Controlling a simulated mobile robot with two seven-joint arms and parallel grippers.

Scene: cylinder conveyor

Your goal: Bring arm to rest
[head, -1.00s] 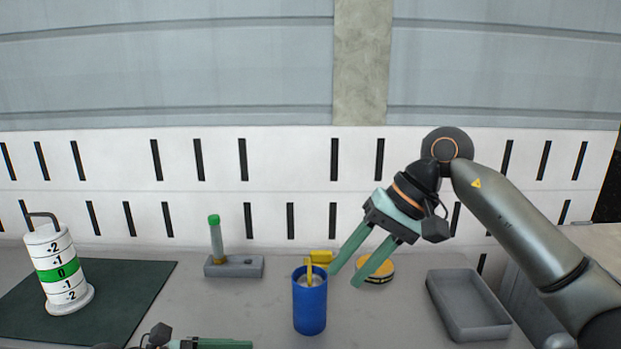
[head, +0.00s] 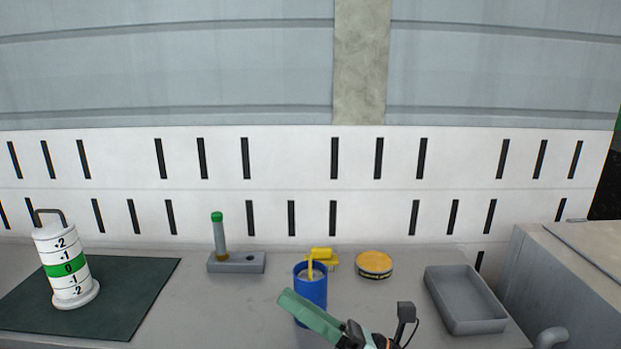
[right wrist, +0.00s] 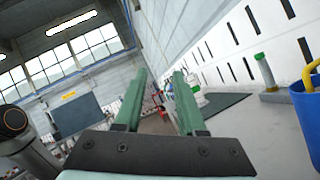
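My right gripper (head: 312,312) shows at the bottom centre of the head view, in front of the blue cup (head: 311,284), and hides part of it. In the right wrist view its two green fingers (right wrist: 160,100) stand apart with nothing between them. The blue cup also shows at the right edge of the right wrist view (right wrist: 308,118). A yellow piece (head: 311,268) sticks up out of the cup. My left gripper is outside the head view now.
A white numbered cylinder (head: 64,270) stands on a dark green mat (head: 140,285) at left. A grey holder (head: 236,263) bears a green-capped tube (head: 219,238). A yellow round tin (head: 374,265), a yellow block (head: 322,254) and an empty grey tray (head: 466,318) are on the table.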

